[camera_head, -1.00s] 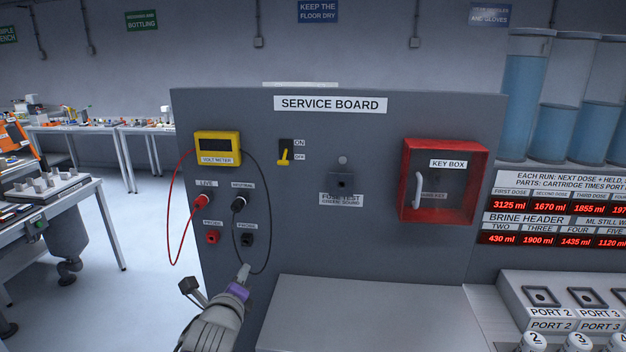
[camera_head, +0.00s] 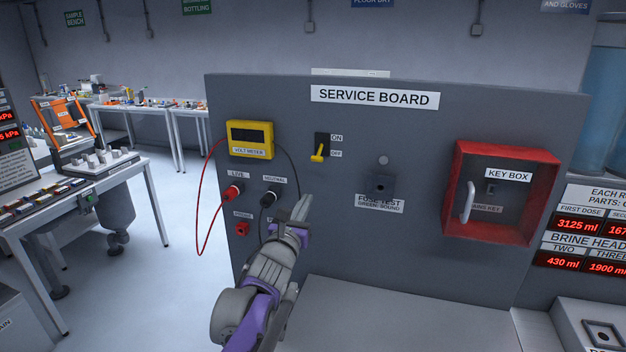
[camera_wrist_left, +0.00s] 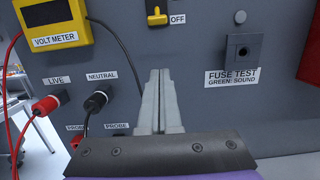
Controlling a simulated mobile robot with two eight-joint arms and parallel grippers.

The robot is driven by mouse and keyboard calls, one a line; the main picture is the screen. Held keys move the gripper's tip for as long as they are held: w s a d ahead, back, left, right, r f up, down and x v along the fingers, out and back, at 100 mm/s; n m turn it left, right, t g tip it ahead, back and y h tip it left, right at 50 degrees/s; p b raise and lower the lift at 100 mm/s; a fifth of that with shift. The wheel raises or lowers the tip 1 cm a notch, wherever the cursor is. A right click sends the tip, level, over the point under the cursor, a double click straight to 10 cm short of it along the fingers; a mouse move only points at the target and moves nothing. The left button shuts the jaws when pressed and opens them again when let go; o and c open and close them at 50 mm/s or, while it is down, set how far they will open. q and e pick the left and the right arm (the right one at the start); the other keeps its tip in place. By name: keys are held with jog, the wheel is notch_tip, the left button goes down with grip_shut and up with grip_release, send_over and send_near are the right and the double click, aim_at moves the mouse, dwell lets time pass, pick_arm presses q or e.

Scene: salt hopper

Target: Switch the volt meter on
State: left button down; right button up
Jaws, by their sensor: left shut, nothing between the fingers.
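The yellow volt meter (camera_head: 250,139) is on the upper left of the service board, and its dark display shows no reading. It also shows in the left wrist view (camera_wrist_left: 52,22). The yellow switch lever (camera_head: 317,153) sits right of the meter on a dark plate marked ON above and OFF below. The lever points down at OFF; its lower end shows in the left wrist view (camera_wrist_left: 157,17). My left gripper (camera_head: 303,203) is shut and empty, below the switch and apart from it. In the left wrist view its fingers (camera_wrist_left: 161,80) are together, pointing up toward the switch. My right gripper is out of view.
A red plug (camera_head: 233,192) in LIVE and a black plug (camera_head: 269,197) in NEUTRAL have cables looping on the board. The fuse test socket (camera_head: 380,183) is right of my gripper. The red key box (camera_head: 452,224) sticks out farther right. A grey ledge (camera_head: 390,315) lies below.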

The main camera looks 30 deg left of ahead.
aim_at(319, 152)
pick_arm(q)
jog(key=p+x, duration=0.1)
jog(key=x, duration=0.8)
jog(key=shift+w+r, duration=0.1)
jog(key=r, duration=0.1)
jog(key=s+r, duration=0.1)
jog(key=r, duration=0.1)
jog(key=shift+s+d+r+p, duration=0.15)
jog(key=shift+r+p, duration=0.1)
jog(key=shift+p, duration=0.1)
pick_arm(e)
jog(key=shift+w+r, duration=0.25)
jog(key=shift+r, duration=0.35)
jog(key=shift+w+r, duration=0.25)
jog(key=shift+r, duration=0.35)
pick_arm(q)
jog(key=shift+s+d+r+g, duration=0.15)
jog(key=shift+r+g, duration=0.2)
jog(key=shift+g, duration=0.25)
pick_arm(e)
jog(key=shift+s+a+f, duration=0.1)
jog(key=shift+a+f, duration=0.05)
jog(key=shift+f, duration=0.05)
